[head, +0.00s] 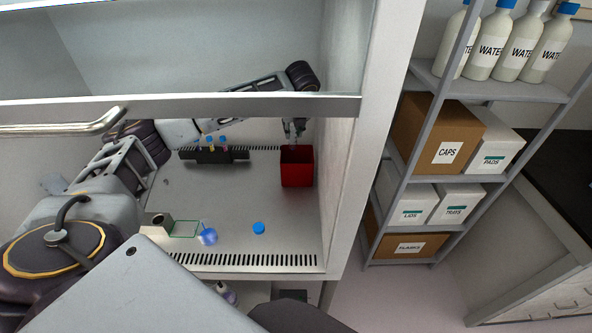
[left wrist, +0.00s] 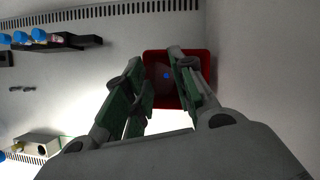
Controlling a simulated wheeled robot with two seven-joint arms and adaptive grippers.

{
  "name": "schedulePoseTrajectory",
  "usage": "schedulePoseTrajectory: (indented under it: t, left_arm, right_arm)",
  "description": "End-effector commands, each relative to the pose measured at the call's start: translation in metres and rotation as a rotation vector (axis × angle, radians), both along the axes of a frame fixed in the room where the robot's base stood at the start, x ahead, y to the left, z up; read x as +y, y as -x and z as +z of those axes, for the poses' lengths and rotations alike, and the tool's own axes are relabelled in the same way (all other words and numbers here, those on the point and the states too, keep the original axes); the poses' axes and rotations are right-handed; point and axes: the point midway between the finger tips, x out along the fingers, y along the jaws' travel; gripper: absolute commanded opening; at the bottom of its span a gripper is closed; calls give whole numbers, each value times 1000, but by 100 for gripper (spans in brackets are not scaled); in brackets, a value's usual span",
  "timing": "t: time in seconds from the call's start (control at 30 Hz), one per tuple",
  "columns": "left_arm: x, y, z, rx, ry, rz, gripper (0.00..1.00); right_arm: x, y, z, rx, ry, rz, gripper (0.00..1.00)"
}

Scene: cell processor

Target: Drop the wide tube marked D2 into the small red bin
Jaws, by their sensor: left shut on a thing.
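The small red bin (head: 297,168) stands at the right of the cabinet floor, near the side wall; it also shows in the left wrist view (left wrist: 154,62). My left gripper (head: 295,130) is over the bin, pointing down. In the left wrist view its two fingers (left wrist: 161,72) are in front of the bin opening. A small blue spot (left wrist: 166,75) shows between the fingers, likely the cap of the wide tube. The rest of the tube and the D2 mark cannot be made out. My right gripper is not in view.
A dark rack (head: 222,157) with blue-capped tubes stands at the back, left of the bin. A blue round object (head: 259,228), a flask with blue contents (head: 208,236) and a pale box (head: 158,229) are nearer the front. The raised sash (head: 230,106) crosses in front of the arm.

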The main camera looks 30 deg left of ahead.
Motion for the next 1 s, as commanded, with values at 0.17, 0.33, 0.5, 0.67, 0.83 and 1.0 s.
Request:
schedulePoseTrajectory:
  t: [0.17, 0.33, 0.5, 0.67, 0.83, 1.0]
  left_arm:
    - [0, 0, 0, 0, 0, 0, 0]
    - [0, 0, 0, 1, -1, 0, 43]
    - [0, 0, 0, 1, -1, 0, 51]
    - [0, 0, 0, 1, -1, 0, 51]
    - [-1, 1, 3, 0, 0, 0, 51]
    - [-5, 4, 13, -1, 0, 0, 51]
  right_arm:
    - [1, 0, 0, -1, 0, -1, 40]
    - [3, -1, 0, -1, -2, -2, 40]
    - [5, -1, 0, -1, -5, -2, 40]
    - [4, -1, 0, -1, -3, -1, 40]
    - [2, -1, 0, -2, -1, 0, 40]
    - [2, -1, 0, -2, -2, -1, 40]
